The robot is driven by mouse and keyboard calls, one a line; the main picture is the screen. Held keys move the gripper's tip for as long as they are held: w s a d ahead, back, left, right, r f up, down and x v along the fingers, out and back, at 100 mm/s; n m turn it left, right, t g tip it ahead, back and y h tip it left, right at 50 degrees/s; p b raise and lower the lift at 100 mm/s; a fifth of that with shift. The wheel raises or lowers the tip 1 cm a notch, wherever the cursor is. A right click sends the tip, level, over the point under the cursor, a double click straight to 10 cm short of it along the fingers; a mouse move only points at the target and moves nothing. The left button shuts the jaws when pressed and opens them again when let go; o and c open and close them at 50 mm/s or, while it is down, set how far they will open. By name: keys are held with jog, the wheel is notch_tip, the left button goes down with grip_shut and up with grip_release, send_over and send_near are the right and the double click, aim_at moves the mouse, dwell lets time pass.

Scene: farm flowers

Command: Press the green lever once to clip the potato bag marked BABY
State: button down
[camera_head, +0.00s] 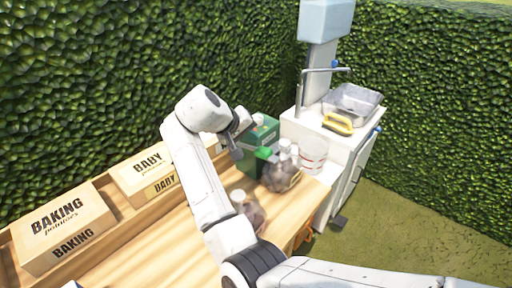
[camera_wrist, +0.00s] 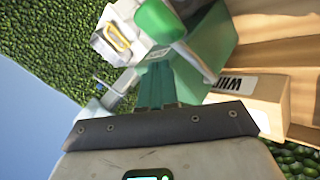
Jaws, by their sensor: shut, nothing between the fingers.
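The green clipping machine (camera_head: 262,131) stands at the far right end of the wooden bench. Its rounded green lever (camera_head: 264,153) sticks out toward the bags, and shows large at the top of the wrist view (camera_wrist: 158,20). A clear bag of dark potatoes (camera_head: 281,175) stands at the machine, close to the lever; its label is too small to read. A second potato bag (camera_head: 249,209) is nearer, partly hidden by my arm. My gripper (camera_head: 237,153) is shut and empty, pointing down just left of the lever. In the wrist view its fingers are close to the machine; contact cannot be told.
A BABY box (camera_head: 142,172) and a BAKING box (camera_head: 62,222) line the bench's left side. A box with partly visible lettering (camera_wrist: 250,85) shows in the wrist view. A clear container (camera_head: 313,155) and a white sink unit (camera_head: 340,135) stand beyond the machine. Hedges close the back.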

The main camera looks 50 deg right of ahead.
jog(key=shift+f, duration=0.15)
jog(key=shift+s+f, duration=0.1)
jog(key=shift+f, duration=0.15)
jog(key=shift+s+f, duration=0.15)
jog(key=shift+f, duration=0.4)
jog(key=shift+s+f, duration=0.15)
jog(key=shift+f, duration=0.35)
dwell(1.9)
jog(key=shift+r, duration=0.1)
jog(key=shift+w+r+p, duration=0.2)
jog(key=shift+r+p, duration=0.35)
jog(key=shift+r, duration=0.15)
jog(key=shift+w+r+p, duration=0.15)
jog(key=shift+r+p, duration=0.35)
jog(key=shift+r, duration=0.15)
jog(key=r+p, duration=0.2)
jog(key=w+r+p, duration=0.1)
jog(key=r+p, duration=0.1)
jog(key=r, duration=0.1)
jog(key=shift+w, duration=0.15)
jog(key=shift+f, duration=0.1)
dwell(0.5)
